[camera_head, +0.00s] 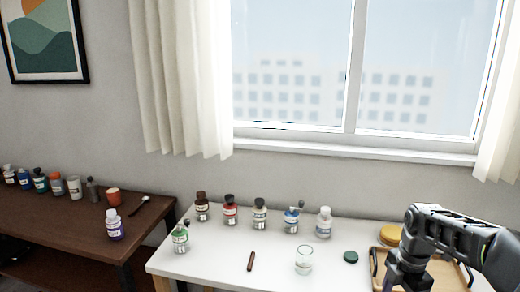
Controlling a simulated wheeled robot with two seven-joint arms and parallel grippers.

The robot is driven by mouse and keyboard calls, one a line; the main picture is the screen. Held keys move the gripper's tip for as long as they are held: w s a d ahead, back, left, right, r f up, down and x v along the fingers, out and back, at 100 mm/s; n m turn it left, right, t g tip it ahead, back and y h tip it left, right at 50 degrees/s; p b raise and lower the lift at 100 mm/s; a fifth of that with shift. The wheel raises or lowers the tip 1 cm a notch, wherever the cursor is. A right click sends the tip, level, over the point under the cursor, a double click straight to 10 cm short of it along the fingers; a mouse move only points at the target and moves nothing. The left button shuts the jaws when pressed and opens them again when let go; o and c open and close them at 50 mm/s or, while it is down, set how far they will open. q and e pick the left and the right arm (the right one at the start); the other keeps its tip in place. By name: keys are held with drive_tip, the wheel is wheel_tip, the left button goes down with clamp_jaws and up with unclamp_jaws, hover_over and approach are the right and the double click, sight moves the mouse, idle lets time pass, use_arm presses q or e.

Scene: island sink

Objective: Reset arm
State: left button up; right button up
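My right arm comes in from the right. Its gripper (402,276) points down at the lower right, over the left part of a wooden tray (377,262). The bottom edge of the picture and the arm itself hide its fingertips, so I cannot tell whether it is open or shut, or whether it holds anything. My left arm and gripper are not in view.
A white table (210,262) carries several small bottles along its back, a green-labelled bottle (181,238), a brown stick (251,261), a glass beaker (304,260) and a dark green lid (351,257). A brown table (70,222) with more bottles stands left.

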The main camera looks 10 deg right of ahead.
drive_tip(key=s+a+f+m+y, duration=0.3)
drive_tip(key=a+f+m, duration=0.5)
drive_tip(key=a+f, duration=1.25)
drive_tip(key=s+a+f+m, duration=0.5)
drive_tip(key=s+a+m, duration=0.1)
drive_tip(key=s, duration=0.2)
drive_tip(key=s+a+f+m, duration=0.5)
drive_tip(key=s+f+m, duration=0.1)
drive_tip(key=s, duration=0.3)
drive_tip(key=shift+s+a+f+m+y, duration=0.2)
drive_tip(key=shift+a+f+m+y, duration=0.05)
drive_tip(key=shift+a+m+y, duration=0.15)
